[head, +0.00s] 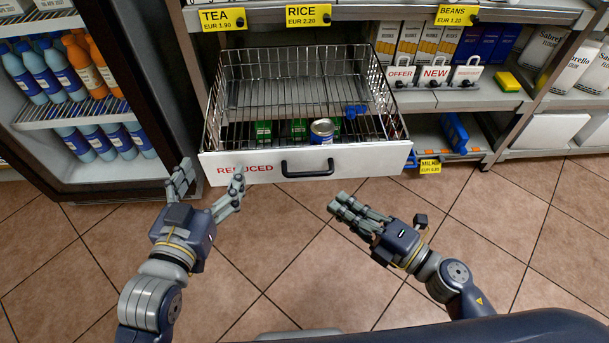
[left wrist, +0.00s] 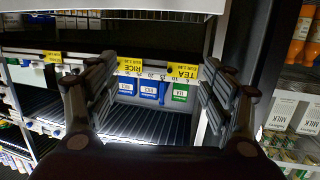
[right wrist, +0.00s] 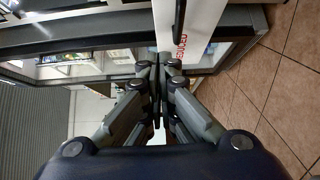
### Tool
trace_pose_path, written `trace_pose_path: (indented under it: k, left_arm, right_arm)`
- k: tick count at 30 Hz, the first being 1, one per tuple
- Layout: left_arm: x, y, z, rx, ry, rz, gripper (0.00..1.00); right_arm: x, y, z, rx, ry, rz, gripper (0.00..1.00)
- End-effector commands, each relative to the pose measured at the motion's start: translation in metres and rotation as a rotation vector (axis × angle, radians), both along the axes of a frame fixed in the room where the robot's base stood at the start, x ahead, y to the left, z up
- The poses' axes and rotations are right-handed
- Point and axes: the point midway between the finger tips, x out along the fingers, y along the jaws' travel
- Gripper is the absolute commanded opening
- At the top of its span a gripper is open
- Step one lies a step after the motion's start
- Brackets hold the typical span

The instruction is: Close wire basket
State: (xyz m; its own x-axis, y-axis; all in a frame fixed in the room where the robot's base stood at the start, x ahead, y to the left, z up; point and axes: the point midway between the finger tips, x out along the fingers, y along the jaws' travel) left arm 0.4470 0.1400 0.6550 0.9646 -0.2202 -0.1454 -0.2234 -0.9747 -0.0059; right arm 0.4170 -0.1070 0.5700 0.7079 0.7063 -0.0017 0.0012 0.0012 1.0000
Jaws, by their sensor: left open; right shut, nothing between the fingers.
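The wire basket (head: 385,108) is pulled out from the shelf unit. Its white front panel (head: 238,172) is marked REDUCED and carries a black handle (head: 307,163). Green boxes and a tin (head: 321,131) sit inside near the front. My left gripper (head: 210,180) is open and empty at the panel's left end; I cannot tell if it touches. In the left wrist view its fingers (left wrist: 160,92) are wide apart. My right gripper (head: 345,206) is shut and empty, in front of and below the handle, apart from it. The right wrist view shows its fingers together (right wrist: 158,66) and the panel (right wrist: 188,32).
A cooler (head: 65,180) with bottles stands at left, its dark frame close to the basket's left side. Shelves with boxes and price labels (head: 308,16) are above and right. A blue item (head: 453,132) lies on the low right shelf. The tiled floor (head: 280,240) in front is clear.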

Motion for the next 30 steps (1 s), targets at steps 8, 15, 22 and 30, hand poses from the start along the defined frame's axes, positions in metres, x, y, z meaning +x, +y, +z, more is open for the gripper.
trace_pose_path:
  k: [8, 15, 22, 30]
  left_arm:
    - [-0.001, 0.001, 0.000, 0.003, 0.013, 0.001, 0.75]
    - [-0.003, 0.003, -0.010, 0.015, 0.059, 0.004, 0.75]
    - [0.001, -0.001, 0.004, -0.005, -0.020, -0.002, 0.75]
    - [0.004, -0.004, 0.022, -0.026, -0.104, -0.007, 0.75]
  right_arm:
    - [0.025, 0.025, 0.004, 0.001, -0.008, 0.004, 0.00]
    - [0.061, 0.061, 0.004, 0.002, -0.006, 0.002, 0.00]
    - [0.096, 0.070, 0.001, -0.001, -0.004, -0.001, 0.00]
    - [0.110, 0.070, 0.001, 0.000, -0.001, 0.001, 0.00]
